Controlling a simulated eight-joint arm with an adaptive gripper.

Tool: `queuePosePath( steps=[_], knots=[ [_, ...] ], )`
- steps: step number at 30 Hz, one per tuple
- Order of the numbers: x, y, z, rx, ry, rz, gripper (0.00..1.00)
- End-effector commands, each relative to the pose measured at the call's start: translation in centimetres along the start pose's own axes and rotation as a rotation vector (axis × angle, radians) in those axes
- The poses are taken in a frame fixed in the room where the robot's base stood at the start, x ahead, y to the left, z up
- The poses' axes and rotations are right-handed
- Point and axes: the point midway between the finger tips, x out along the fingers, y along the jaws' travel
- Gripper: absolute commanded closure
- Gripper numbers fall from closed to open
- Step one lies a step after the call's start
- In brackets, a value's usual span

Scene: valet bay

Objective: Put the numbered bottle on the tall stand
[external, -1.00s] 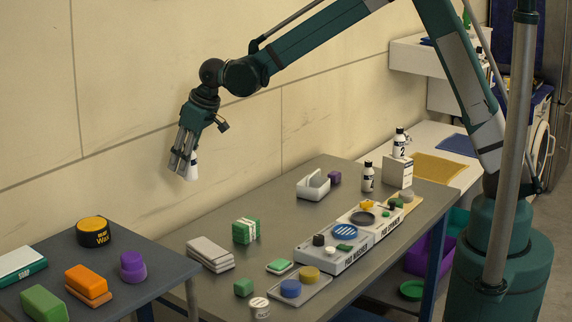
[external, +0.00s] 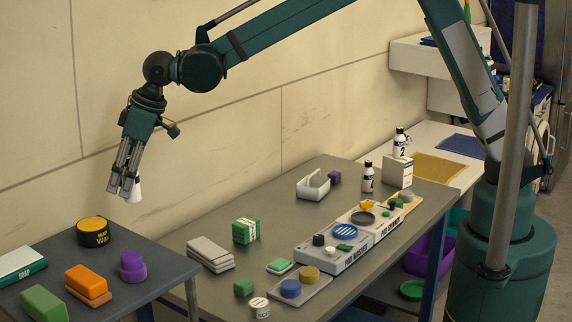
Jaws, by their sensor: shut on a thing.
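A small white bottle with a black cap and the number 2 (external: 401,144) stands upright on a white box-like stand (external: 398,173) at the far end of the grey table. A similar bottle with a dark label and a mark that looks like a 2 (external: 368,178) stands on the table left of it. My gripper (external: 125,191) is high at the left, pointing down, far from both bottles. It is shut on a small white tapered thing (external: 134,190), partly hidden by the fingers.
The grey table holds labelled trays (external: 333,257), a white open caddy (external: 313,186) and a green-striped box (external: 246,230).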

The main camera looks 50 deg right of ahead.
Motion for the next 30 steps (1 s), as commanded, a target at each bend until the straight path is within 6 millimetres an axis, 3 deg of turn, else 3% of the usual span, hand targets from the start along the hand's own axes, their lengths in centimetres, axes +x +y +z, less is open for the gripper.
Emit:
queuePosePath(
  steps=[1,3,10,25,30],
  knots=[
    [-0.4,-1.9,-0.4,-0.02,0.0,-0.009,0.89],
    [-0.7,-3.9,-0.8,-0.041,-0.001,-0.018,0.89],
    [-1.3,-8.2,-1.4,-0.086,-0.002,-0.038,0.89],
    [-1.3,-9.0,-1.4,-0.095,-0.002,-0.042,0.89],
    [-0.4,-9.0,-1.1,-0.095,-0.002,-0.042,0.89]
  ],
)
